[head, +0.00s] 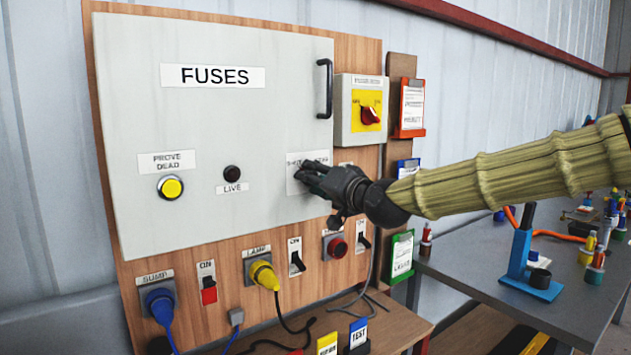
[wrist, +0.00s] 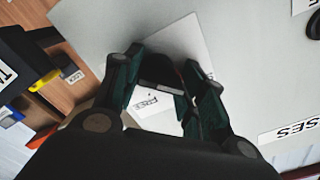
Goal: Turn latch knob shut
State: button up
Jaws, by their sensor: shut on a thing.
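The grey fuse cover (head: 215,110) lies flat against the wooden board. A white label plate (head: 296,185) is on its right side, with print partly covered by my gripper (head: 310,175). In the wrist view, my gripper (wrist: 163,80) has its fingers on either side of a dark latch knob (wrist: 158,70) over that white plate (wrist: 155,115). The gripper is shut on the knob. The knob is hidden by the fingers in the head view, and its exact angle cannot be told.
A black handle (head: 325,88) stands out at the cover's upper right. A switch box with a red rotary knob (head: 370,115) is beside it. Plugs and switches (head: 262,272) line the board below. A bench (head: 480,265) with tools is at right.

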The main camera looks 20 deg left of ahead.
jog(key=o, duration=1)
jog(key=shift+o, duration=0.2)
jog(key=v, duration=1.2)
jog(key=shift+f, duration=0.1)
